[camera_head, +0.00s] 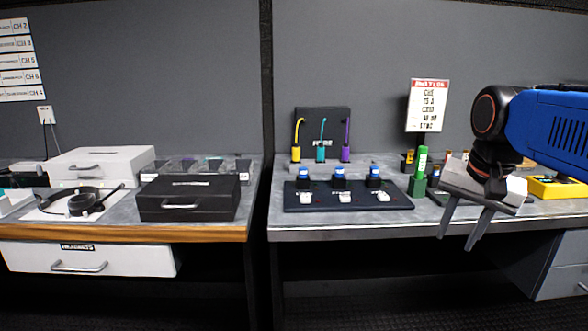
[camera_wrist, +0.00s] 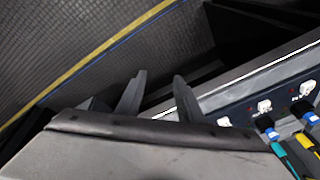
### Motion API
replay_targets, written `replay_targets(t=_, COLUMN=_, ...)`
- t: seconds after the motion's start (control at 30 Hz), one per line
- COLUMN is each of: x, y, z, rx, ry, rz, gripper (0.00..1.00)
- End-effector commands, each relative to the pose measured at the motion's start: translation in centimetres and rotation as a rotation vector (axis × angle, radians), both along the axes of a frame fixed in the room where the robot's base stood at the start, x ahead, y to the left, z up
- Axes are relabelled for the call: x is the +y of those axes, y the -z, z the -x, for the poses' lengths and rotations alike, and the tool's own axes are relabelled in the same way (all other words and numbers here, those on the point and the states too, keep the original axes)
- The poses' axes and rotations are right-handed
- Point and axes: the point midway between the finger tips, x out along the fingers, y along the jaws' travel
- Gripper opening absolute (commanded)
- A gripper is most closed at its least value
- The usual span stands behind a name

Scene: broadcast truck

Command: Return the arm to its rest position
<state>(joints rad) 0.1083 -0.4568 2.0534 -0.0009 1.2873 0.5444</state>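My gripper (camera_head: 463,226) is at the right in the head view, at the end of my blue and black arm. Its two grey fingers point downward and are apart, with nothing between them. It hangs in front of the right table's (camera_head: 300,234) front edge. In the wrist view my gripper (camera_wrist: 157,95) also shows spread, empty fingers, with the dark floor and the table edge beyond. The black panel (camera_head: 347,197) with blue-topped connectors and white switches is left of my gripper; part of it shows at the right of the wrist view (camera_wrist: 240,112).
A yellow item (camera_head: 556,187) lies to the right. Yellow, teal and purple cables stand behind the panel. The left table holds a black case (camera_head: 187,205), a white case (camera_head: 100,161) and headphones (camera_head: 84,202). Dark floor lies in front.

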Motion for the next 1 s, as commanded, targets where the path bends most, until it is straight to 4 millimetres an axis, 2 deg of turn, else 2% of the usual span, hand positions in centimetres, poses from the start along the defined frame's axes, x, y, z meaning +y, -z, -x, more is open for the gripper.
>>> replay_targets(t=0.03, x=0.6, y=1.5, z=1.5, rx=-0.013, ry=-0.059, rz=0.014, gripper=0.34)
replay_targets(t=0.3, x=2.7, y=9.8, z=7.9, rx=-0.091, ry=-0.396, rz=0.110, gripper=0.34)
replay_targets(t=0.5, x=3.5, y=14.5, z=10.9, rx=-0.131, ry=-0.568, rz=0.168, gripper=0.34)
replay_targets(t=0.67, x=3.7, y=16.0, z=11.8, rx=-0.143, ry=-0.622, rz=0.188, gripper=0.34)
replay_targets(t=1.0, x=3.7, y=16.1, z=11.9, rx=-0.143, ry=-0.627, rz=0.190, gripper=0.34)
